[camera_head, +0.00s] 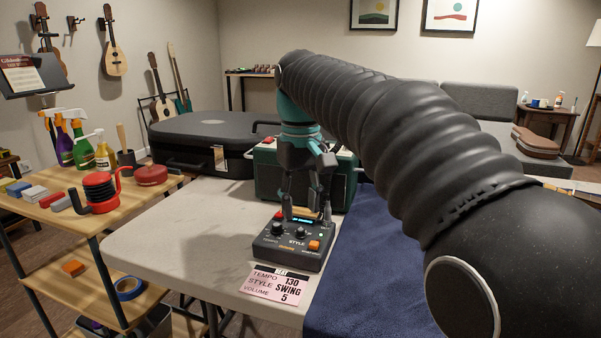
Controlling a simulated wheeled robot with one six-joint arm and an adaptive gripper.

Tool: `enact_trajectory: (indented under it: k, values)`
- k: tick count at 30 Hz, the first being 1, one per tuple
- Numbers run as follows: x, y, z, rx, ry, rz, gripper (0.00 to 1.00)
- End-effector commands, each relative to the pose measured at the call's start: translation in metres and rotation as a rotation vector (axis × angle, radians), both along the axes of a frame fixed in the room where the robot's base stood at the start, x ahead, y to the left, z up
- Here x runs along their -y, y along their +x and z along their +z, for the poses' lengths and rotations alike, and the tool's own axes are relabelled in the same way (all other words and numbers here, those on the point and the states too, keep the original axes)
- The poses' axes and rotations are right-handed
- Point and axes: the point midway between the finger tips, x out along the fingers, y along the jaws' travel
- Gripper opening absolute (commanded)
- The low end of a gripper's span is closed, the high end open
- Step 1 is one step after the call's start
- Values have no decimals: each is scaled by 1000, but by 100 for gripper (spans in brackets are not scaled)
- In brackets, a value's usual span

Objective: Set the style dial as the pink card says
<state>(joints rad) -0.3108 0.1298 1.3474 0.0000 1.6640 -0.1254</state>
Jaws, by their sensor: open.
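A dark control box (283,257) with several dials, an orange button and a small lit display sits on the pale table. The style dial (300,231) is a black knob above the word STYLE; its pointer is too small to read. The pink card (278,286) lies in front of the box and reads TEMPO 130, STYLE SWING, VOLUME 5. My gripper (305,209) is open and points down over the back part of the box, behind the style dial. I cannot tell whether its fingertips touch anything.
A green amplifier-like box (265,172) stands right behind my gripper. A black case (200,135) lies farther back. A navy cloth (350,270) covers the right side. The table's left part (170,230) is clear. A wooden shelf with spray bottles stands at left.

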Motion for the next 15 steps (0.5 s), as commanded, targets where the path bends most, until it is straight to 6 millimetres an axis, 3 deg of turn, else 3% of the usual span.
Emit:
enact_trajectory:
  k: [7, 15]
  values:
    - [-1, 1, 45, 3, 1, 0, 43]
    - [0, 0, 70, 0, 0, 0, 43]
